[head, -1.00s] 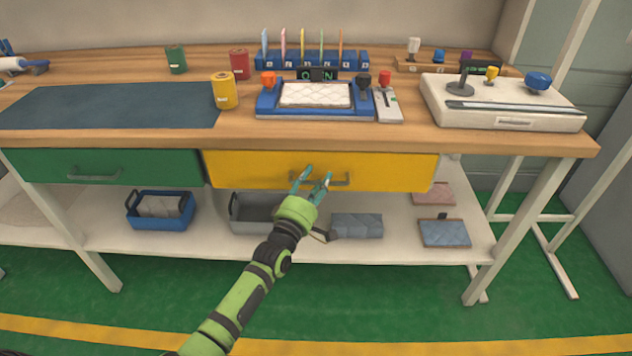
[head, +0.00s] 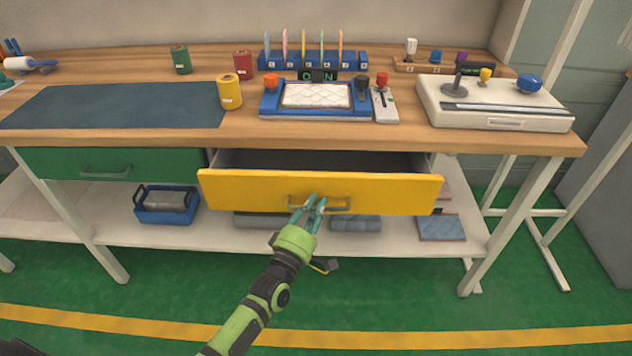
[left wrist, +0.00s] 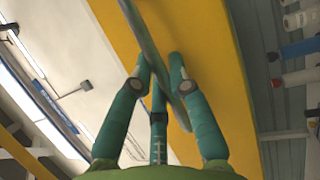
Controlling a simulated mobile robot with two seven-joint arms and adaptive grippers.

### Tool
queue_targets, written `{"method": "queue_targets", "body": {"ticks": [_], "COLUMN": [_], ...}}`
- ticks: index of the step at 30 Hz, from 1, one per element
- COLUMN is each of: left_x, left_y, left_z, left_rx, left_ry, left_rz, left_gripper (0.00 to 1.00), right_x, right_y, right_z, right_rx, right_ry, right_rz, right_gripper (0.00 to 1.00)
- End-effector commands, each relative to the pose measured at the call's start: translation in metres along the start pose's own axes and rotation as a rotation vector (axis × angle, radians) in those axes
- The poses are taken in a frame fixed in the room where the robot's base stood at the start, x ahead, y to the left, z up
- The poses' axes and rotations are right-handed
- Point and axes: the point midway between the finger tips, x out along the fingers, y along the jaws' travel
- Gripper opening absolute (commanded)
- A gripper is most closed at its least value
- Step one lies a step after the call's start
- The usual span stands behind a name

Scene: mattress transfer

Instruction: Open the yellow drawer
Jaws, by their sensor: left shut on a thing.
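The yellow drawer (head: 370,193) is pulled partly out of the workbench, and its grey inside shows above the front panel. Its metal handle (head: 338,208) is on the middle of the front. My left gripper (head: 313,203) is at the handle, its teal fingers closed around the bar. In the left wrist view the handle (left wrist: 148,45) runs between the fingers (left wrist: 160,75), with the yellow drawer front (left wrist: 205,50) behind. My right gripper is not in view.
A closed green drawer (head: 115,162) is to the left. A lower shelf (head: 250,235) holds a blue bin (head: 167,203) and folded pads. The bench top (head: 310,132) carries spools, a blue tray and a white machine (head: 495,103).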

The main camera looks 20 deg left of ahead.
Motion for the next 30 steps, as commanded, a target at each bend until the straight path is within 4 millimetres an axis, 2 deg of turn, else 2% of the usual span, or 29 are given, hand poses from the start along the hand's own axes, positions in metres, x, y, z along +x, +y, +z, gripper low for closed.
{"method": "queue_targets", "body": {"ticks": [1, 2, 9, 15, 21, 30], "left_x": [-0.015, -0.024, -0.088, -0.127, -0.148, -0.154], "left_y": [0.008, 0.009, 0.021, 0.028, 0.031, 0.032], "left_z": [0.007, 0.01, 0.037, 0.053, 0.061, 0.064], "left_rx": [0.0, 0.001, 0.001, 0.002, 0.003, 0.004], "left_ry": [-0.003, -0.004, -0.003, -0.002, -0.002, -0.002], "left_rz": [-0.008, -0.009, -0.006, -0.003, 0.0, 0.001], "left_gripper": [0.0, 0.0, 0.0, 0.0, 0.0, 0.0], "right_x": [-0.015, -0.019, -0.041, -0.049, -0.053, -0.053], "right_y": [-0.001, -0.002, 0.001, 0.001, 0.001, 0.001], "right_z": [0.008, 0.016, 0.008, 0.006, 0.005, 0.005], "right_rx": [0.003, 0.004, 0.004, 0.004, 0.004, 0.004], "right_ry": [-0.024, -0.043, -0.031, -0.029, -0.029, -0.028], "right_rz": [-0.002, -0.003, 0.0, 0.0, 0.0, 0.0], "right_gripper": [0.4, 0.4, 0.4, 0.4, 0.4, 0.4]}}
